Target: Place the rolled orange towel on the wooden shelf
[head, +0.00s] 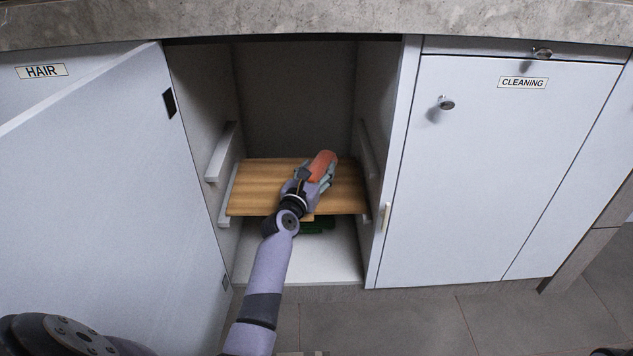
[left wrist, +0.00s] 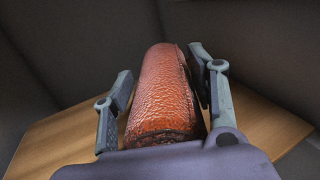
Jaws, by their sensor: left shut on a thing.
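The rolled orange towel (head: 322,165) is in my left gripper (head: 319,177), over the wooden shelf (head: 256,184) inside the open cabinet. I cannot tell whether the towel touches the shelf. My right gripper is not in view.
The door marked HAIR (head: 95,170) stands open at the left. The closed CLEANING door (head: 500,165) is at the right. Rails (head: 222,152) line the cabinet's side walls. A dark green thing (head: 318,225) sits below the shelf, partly hidden. A stone counter (head: 320,18) runs above.

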